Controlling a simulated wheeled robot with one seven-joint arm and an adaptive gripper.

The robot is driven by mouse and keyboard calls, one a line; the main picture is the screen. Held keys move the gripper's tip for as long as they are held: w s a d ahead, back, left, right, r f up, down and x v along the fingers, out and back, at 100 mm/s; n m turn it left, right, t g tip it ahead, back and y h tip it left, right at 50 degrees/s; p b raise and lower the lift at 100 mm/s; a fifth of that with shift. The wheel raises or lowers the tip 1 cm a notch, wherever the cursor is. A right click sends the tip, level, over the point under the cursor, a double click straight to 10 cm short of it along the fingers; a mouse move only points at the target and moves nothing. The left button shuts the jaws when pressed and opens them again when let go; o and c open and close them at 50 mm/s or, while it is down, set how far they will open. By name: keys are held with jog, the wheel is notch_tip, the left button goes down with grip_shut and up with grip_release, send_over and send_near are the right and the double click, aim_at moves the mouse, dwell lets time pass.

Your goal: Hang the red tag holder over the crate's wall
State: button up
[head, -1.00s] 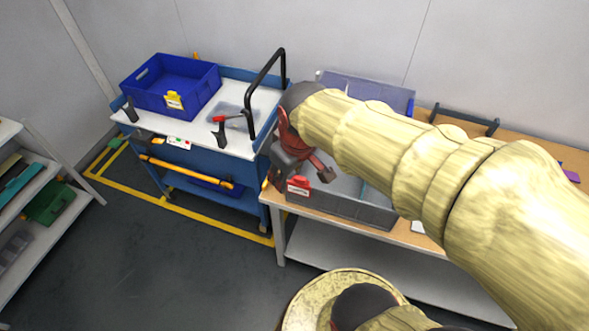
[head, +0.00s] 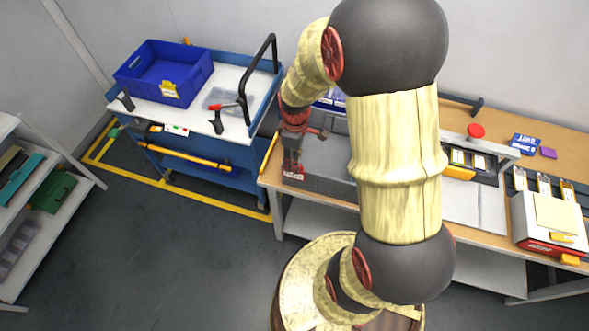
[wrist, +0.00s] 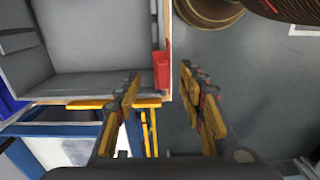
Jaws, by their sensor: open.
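The red tag holder (head: 293,174) is at the front left of the grey crate (head: 325,190), at its wall, with a white label facing out. In the wrist view the holder (wrist: 162,70) sits against the crate's wall, its red body on the outer side. Whether it hooks fully over the rim cannot be told. My gripper (head: 293,163) points down just above the holder. In the wrist view my gripper (wrist: 163,80) is open, one finger on the crate's inner side and one outside, with the holder between them in the picture and not visibly clamped.
A blue cart with a blue bin (head: 163,75) and a black handle (head: 262,80) stands left of the workbench (head: 270,180). A white box (head: 548,220) and a red button (head: 476,131) are on the bench at right.

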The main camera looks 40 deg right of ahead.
notch_tip(320, 180, down, 4)
jog(key=shift+s+a+r, duration=0.1)
jog(key=shift+a+r, duration=0.05)
jog(key=shift+r, duration=0.1)
jog(key=shift+c, duration=1.1)
jog(key=c, duration=0.7)
jog(key=shift+r, duration=0.15)
jog(key=shift+c, duration=0.6)
